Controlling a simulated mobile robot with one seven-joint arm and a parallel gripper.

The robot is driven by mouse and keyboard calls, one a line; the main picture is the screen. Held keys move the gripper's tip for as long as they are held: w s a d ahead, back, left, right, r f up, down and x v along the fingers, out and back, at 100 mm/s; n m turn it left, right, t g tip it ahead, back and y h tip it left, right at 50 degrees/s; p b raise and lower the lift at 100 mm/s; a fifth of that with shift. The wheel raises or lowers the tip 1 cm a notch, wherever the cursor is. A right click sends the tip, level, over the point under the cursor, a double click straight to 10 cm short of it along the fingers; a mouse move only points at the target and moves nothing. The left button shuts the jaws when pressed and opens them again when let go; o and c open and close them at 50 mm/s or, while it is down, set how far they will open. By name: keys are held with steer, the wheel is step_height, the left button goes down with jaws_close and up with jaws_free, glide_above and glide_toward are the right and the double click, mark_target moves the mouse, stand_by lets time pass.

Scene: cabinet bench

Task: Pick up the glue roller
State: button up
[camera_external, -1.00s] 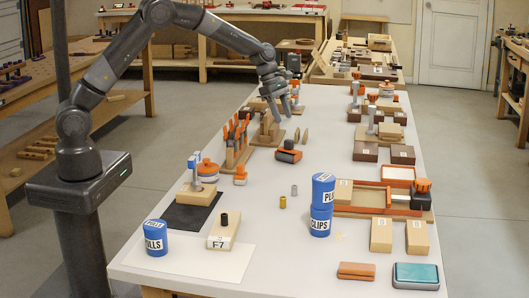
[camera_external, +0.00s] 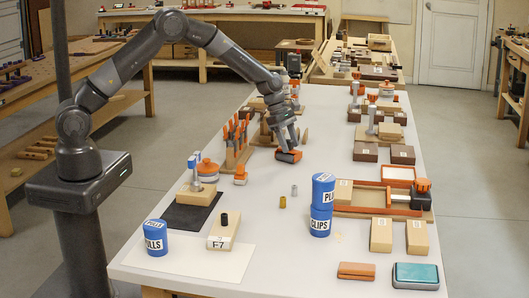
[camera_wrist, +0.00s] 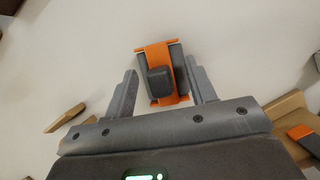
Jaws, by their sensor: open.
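The glue roller (camera_wrist: 160,85) has an orange frame, a grey roller and a dark block-shaped handle. In the wrist view it lies on the white table between the two fingers of my gripper (camera_wrist: 163,85), with the left finger a little apart from it and the right finger close beside it. In the external view the glue roller (camera_external: 288,156) shows as an orange patch under the gripper (camera_external: 287,148), which hides most of it. The gripper is open and points down at the roller. I cannot tell whether a finger touches it.
A wooden rack with orange-handled tools (camera_external: 237,142) stands left of the gripper. Small wooden pieces (camera_wrist: 66,118) lie near the left finger. Stacked blue cans (camera_external: 322,205) stand nearer the front. The table (camera_external: 330,125) right of the roller is clear.

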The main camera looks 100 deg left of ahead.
steer(key=shift+c, duration=0.5)
jaws_close()
steer(key=shift+r, duration=0.1)
